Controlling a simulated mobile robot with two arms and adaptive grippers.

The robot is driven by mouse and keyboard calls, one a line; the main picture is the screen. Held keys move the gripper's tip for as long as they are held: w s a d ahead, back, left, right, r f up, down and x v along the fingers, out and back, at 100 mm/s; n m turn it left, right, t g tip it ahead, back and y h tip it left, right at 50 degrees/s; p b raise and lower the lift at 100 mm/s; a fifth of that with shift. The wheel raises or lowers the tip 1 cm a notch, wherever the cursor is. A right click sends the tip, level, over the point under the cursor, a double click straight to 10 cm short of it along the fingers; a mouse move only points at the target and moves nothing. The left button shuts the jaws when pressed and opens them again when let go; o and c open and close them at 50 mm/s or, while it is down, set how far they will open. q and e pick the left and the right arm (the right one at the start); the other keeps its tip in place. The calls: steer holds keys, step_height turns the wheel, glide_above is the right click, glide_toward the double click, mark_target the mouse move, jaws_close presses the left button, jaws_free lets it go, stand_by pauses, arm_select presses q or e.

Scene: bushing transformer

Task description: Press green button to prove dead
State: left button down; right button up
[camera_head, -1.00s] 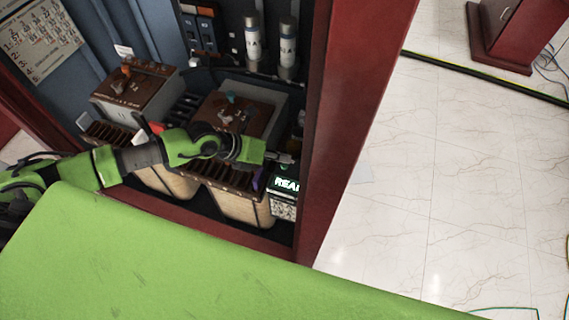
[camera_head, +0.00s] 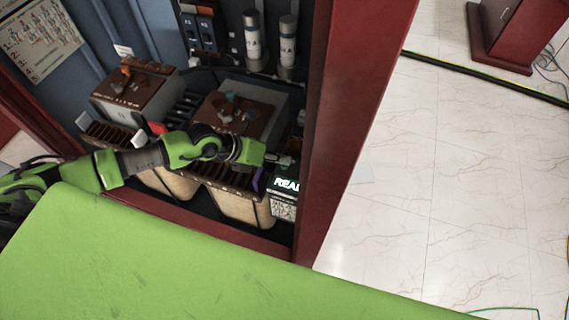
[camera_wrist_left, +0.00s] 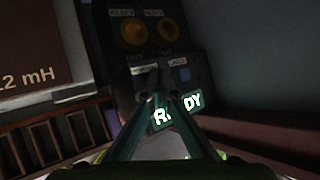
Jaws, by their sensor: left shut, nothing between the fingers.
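My left gripper (camera_head: 284,160) is shut and empty inside the cabinet, at its right side. It is just above and behind a dark device with a lit display (camera_head: 287,183) reading "REA…". In the left wrist view the fingers (camera_wrist_left: 158,97) point at the dark panel, partly covering the lit "READY" display (camera_wrist_left: 192,103). I cannot make out a green button; the fingers hide part of the panel. Contact cannot be told. My right gripper is not in view.
Red cabinet frame (camera_head: 335,110) stands close right of the gripper. Transformer blocks with brown tops (camera_head: 238,115) fill the cabinet behind the arm. Two grey cylinders (camera_head: 253,40) stand at the back. Open tiled floor (camera_head: 440,170) lies to the right.

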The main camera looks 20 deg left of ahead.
mark_target(282, 165)
arm_select(q)
steer(key=shift+f, duration=0.5)
stand_by(0.5)
steer(key=shift+r+p, duration=0.7)
steer(key=shift+r, duration=0.2)
step_height(282, 165, up, 5)
steer(key=p, duration=0.5)
stand_by(0.6)
